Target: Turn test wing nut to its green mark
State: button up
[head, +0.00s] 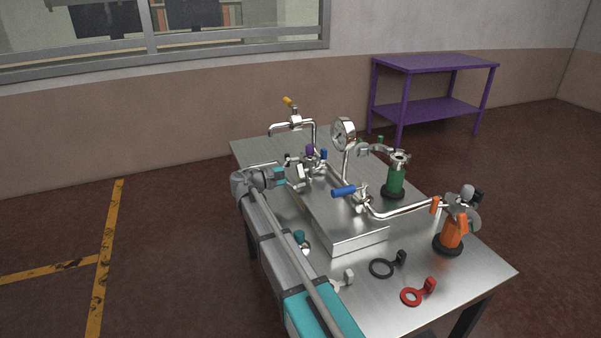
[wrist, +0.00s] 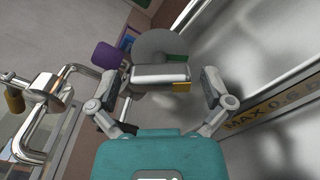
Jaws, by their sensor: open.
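My gripper (head: 299,172) reaches over the steel table, close to the pipework beside a purple handle (head: 309,150). In the wrist view my gripper (wrist: 168,82) is open, one finger on each side of a pale grey bar (wrist: 160,72). The bar looks like the test wing nut and has a small yellow patch under its right end. A grey round disc (wrist: 158,42) lies behind it. I cannot tell whether either finger touches the bar. In the head view I cannot pick out the wing nut behind my gripper.
The steel table (head: 470,262) carries a raised metal box, a pressure gauge (head: 343,134), a blue handle (head: 344,191), a green cylinder (head: 395,180) and an orange one (head: 451,232). Black (head: 381,268) and red (head: 411,297) ring tags lie in front. A purple handle (wrist: 106,55) is near my left finger.

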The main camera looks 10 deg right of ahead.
jog(key=shift+d, duration=0.15)
jog(key=shift+c, duration=0.3)
jog(key=c, duration=1)
jog(key=shift+m, duration=0.8)
jog(key=o, duration=1.1)
jog(key=shift+c, duration=0.2)
jog(key=s+a, duration=0.2)
jog(key=a, duration=0.9)
jog(key=shift+s+a, duration=0.15)
jog(key=shift+a, duration=0.25)
